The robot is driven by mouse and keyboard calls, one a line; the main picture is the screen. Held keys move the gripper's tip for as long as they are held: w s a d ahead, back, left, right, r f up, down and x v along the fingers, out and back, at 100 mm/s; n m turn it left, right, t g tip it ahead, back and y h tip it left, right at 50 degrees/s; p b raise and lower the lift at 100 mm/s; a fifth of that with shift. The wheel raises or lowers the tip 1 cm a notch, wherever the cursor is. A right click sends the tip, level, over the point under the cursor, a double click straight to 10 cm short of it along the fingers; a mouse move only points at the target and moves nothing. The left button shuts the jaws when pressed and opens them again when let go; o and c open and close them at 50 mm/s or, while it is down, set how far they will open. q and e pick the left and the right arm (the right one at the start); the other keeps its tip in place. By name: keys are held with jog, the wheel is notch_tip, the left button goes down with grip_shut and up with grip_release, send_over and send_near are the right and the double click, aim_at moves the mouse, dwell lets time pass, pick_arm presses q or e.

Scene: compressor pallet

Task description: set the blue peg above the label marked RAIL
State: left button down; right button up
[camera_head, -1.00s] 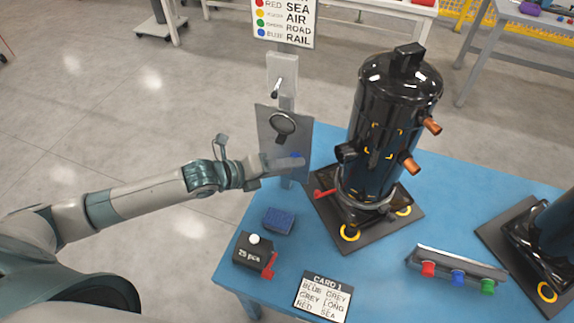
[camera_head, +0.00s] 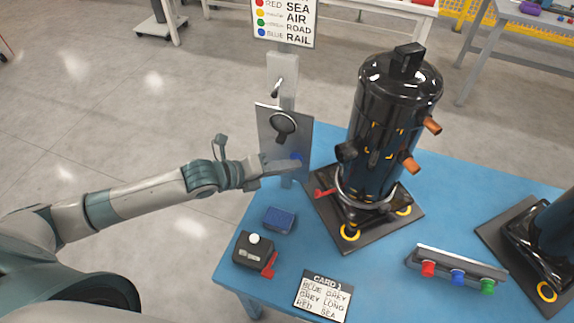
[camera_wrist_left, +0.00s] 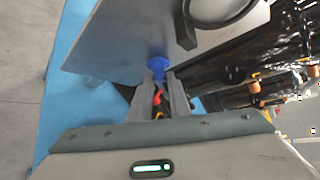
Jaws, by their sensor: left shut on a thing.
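The blue peg (camera_head: 297,157) is at the lower right of the upright grey metal plate (camera_head: 270,150). It also shows in the left wrist view (camera_wrist_left: 157,66), at the plate's lower edge. My left gripper (camera_head: 296,163) is shut on the blue peg, with its fingertips close to the plate. I cannot tell whether the peg is seated in the plate. The word RAIL shows beside a blue dot on the sign (camera_head: 284,45) above; no RAIL label is readable on the plate. My right gripper is not in view.
A tall black compressor (camera_head: 392,110) stands on a pallet right of the plate. On the blue table (camera_head: 385,275) are a dark box with a red lever (camera_head: 252,252), a blue block (camera_head: 279,220), a card (camera_head: 322,297) and a rack with coloured caps (camera_head: 455,268).

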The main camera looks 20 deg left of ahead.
pick_arm(q)
jog(key=shift+s, duration=0.1)
jog(key=shift+s+a+p, duration=0.1)
jog(key=shift+s+p, duration=1.05)
jog(key=shift+s, duration=1.7)
